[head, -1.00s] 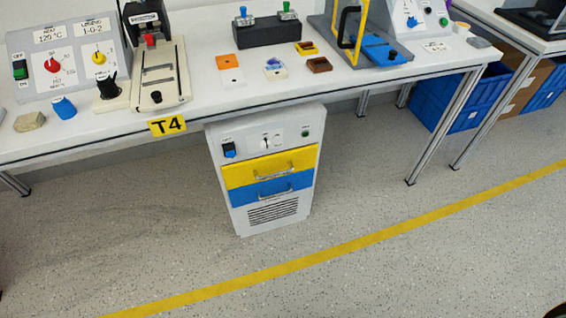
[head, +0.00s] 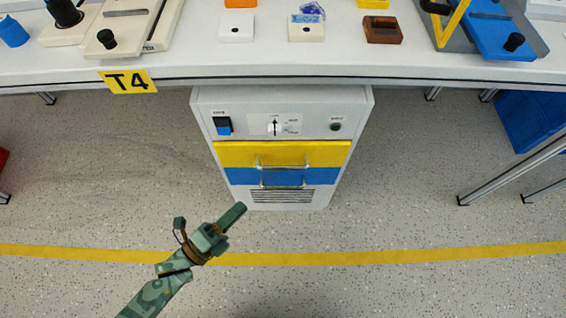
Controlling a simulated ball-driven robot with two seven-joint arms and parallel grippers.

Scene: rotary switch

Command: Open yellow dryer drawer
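The yellow dryer drawer (head: 235,153) is the upper drawer in the white dryer cabinet (head: 355,112) under the table. Its front looks flush with the cabinet, and a metal bar handle (head: 284,166) sits at its lower middle. A blue drawer (head: 236,176) with a similar handle lies directly below it. My green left gripper (head: 211,214) is in front of the cabinet, low and left of the handles, apart from them. Its two fingers are spread, with nothing between them. My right gripper is out of view.
Table legs (head: 515,168) and a blue crate (head: 530,120) stand at the right. The floor before the cabinet is clear, crossed by a yellow line (head: 420,254).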

